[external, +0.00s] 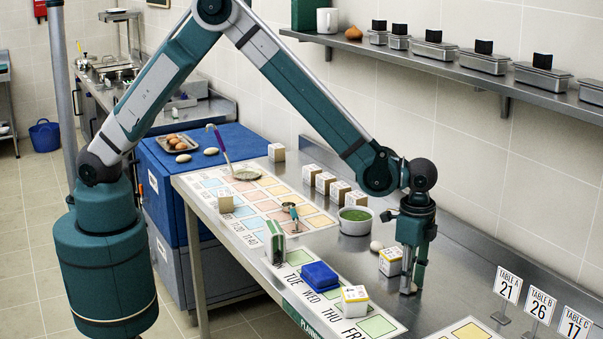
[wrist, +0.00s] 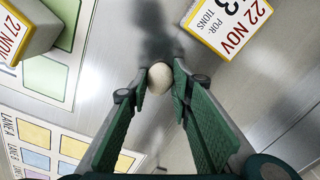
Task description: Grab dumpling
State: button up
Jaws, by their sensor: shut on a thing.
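A pale, round dumpling (wrist: 160,77) sits between the fingertips of my gripper (wrist: 159,88) in the wrist view, and both fingers close on its sides. In the external view my gripper (external: 408,286) points straight down at the steel counter, just right of a white dated box (external: 391,262). Only a sliver of the held dumpling shows there, at or very near the counter surface. Another pale rounded piece (external: 376,246) lies on the counter behind that box.
A second dated box (external: 355,300) and a blue block (external: 320,276) stand on the weekday planning mat (external: 378,326) to the left. A bowl of green contents (external: 355,220) stands behind. Table signs (external: 508,286) stand at right. Bare counter (external: 455,265) lies right of my gripper.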

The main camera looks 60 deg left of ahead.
notch_tip(320, 180, up, 10)
dwell(1.0)
